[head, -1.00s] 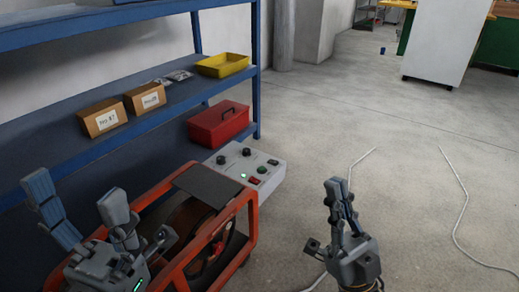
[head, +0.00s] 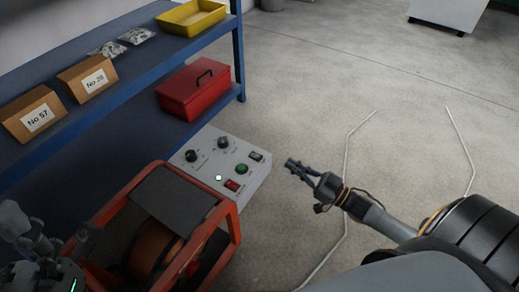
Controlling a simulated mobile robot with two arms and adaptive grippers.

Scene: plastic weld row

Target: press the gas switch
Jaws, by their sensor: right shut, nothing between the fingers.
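The pale grey control panel (head: 203,172) sits beside the orange-framed machine. It carries black knobs, a small lit lamp (head: 218,178), a red switch (head: 233,185), a green button (head: 242,169) and a black switch (head: 256,156). The labels are too small to read, so I cannot tell which one is the gas switch. My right gripper (head: 291,164) is shut and empty, just right of the panel, pointing left toward it and apparently apart from it. My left gripper (head: 48,230) is at the lower left with its fingers spread, partly cut off by the frame.
Behind is a blue shelf (head: 135,90) with cardboard boxes (head: 88,77), a yellow tray (head: 191,18) and a red case (head: 193,92).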

